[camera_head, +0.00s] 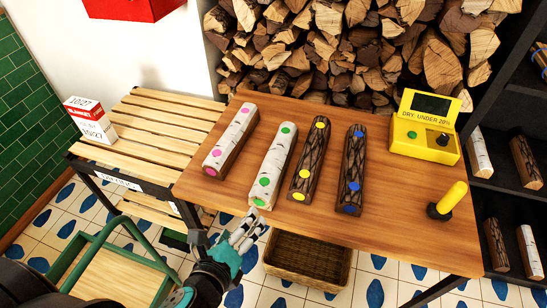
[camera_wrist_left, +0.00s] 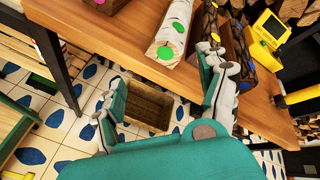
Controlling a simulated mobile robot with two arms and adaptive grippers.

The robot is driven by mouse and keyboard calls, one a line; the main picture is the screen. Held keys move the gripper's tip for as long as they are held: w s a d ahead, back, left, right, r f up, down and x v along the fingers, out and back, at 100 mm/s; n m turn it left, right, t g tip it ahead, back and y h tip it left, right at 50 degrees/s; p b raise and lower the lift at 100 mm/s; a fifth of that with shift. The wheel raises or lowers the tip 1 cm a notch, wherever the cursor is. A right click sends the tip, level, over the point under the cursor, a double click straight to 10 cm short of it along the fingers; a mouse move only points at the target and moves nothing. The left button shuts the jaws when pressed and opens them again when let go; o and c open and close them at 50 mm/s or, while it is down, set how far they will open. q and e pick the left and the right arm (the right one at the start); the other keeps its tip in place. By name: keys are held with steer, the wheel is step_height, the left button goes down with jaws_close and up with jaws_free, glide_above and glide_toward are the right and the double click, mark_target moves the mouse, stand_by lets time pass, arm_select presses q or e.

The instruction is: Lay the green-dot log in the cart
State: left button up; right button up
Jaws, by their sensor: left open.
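The green-dot log (camera_head: 274,168) is pale birch with green dots, lying on the wooden table (camera_head: 225,192) between the pink-dot log (camera_head: 231,141) and the yellow-dot log (camera_head: 310,158). In the left wrist view the green-dot log (camera_wrist_left: 173,32) shows its near end beyond my fingers. My left gripper (camera_head: 247,234) is open and empty, just off the table's front edge, close to that log's near end; its spread fingers also show in the left wrist view (camera_wrist_left: 160,105). The cart (camera_head: 115,275), with a green frame and light wood bed, is at lower left. My right gripper is not seen.
A blue-dot log (camera_head: 352,172), a yellow moisture meter (camera_head: 424,130) and a yellow-handled tool (camera_head: 447,200) are on the table. A slatted bench (camera_head: 160,125) stands left. A wicker basket (camera_head: 308,262) sits below the table edge. Stacked firewood is behind.

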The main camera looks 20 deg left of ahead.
mark_target(258, 198)
arm_select(q)
steer(key=w+f+m, duration=0.1)
steer(key=w+m, duration=0.2)
steer(key=w+f+m, duration=0.1)
steer(key=w+m, duration=0.2)
steer(key=w+f+m+p, duration=0.1)
steer(key=w+m, duration=0.2)
steer(key=w, duration=0.1)
steer(key=shift+d+t, duration=0.3)
steer(key=shift+t, duration=0.1)
steer(key=shift+d+x, duration=0.15)
steer(key=shift+x, duration=1.2)
steer(key=shift+d+x, duration=0.15)
steer(key=shift+x, duration=1.2)
steer(key=shift+s, duration=0.1)
steer(key=shift+c, duration=0.4)
steer(key=c, duration=1.4)
steer(key=shift+r+m+h, duration=0.2)
steer(key=shift+m+h, duration=0.1)
